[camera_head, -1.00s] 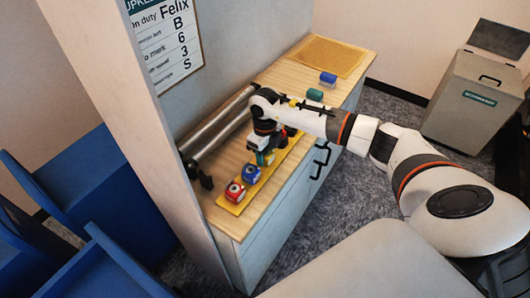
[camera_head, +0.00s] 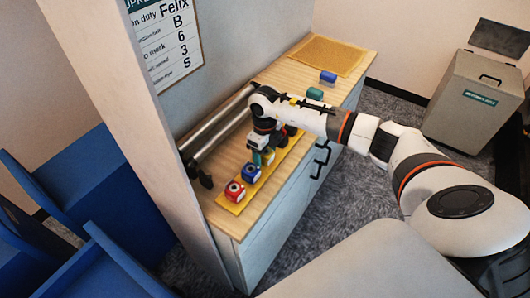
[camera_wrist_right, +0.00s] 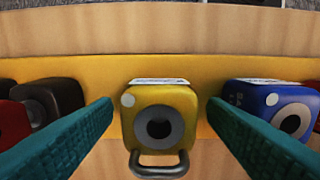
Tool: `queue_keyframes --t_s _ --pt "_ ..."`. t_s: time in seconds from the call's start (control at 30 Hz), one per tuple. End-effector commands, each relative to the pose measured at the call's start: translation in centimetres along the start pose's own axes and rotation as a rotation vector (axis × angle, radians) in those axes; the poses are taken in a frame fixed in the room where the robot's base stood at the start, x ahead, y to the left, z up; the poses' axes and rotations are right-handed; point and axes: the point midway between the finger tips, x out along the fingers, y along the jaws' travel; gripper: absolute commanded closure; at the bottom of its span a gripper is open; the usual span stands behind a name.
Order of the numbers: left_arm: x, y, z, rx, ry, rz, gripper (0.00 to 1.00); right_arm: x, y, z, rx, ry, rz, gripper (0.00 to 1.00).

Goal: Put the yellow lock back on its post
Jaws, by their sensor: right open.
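The yellow lock (camera_wrist_right: 158,118) has a dark round front, a white label on top and a grey shackle towards the bottom of the right wrist view. It sits at the yellow strip (camera_wrist_right: 205,72), between the two teal fingers of my right gripper (camera_wrist_right: 160,115). Gaps show on both sides, so the fingers are open and not gripping it. In the head view my right gripper (camera_head: 262,155) points down over the strip (camera_head: 236,207) and mostly hides the lock. I cannot tell how the lock sits on a post. My left gripper is not in view.
A blue lock (camera_wrist_right: 275,105) stands close to the right finger in the wrist view; a dark lock (camera_wrist_right: 50,98) is near the left one. A red lock (camera_head: 235,190) is at the strip's near end. A metal roller (camera_head: 215,128) runs along the wall side.

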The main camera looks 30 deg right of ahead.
Motion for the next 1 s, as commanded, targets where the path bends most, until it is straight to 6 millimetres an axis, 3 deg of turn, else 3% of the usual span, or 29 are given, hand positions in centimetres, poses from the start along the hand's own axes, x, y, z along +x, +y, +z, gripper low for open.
queue_keyframes --t_s 0.5,0.7,1.0 --pt "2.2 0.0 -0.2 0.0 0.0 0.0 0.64 -9.6 0.1 -0.1 0.0 0.005 0.002 0.33" --pt "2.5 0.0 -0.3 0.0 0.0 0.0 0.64 -11.3 0.1 0.0 0.001 0.001 0.001 0.33" --pt "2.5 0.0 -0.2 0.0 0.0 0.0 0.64 -11.6 0.1 0.0 0.001 0.0 0.0 0.33"
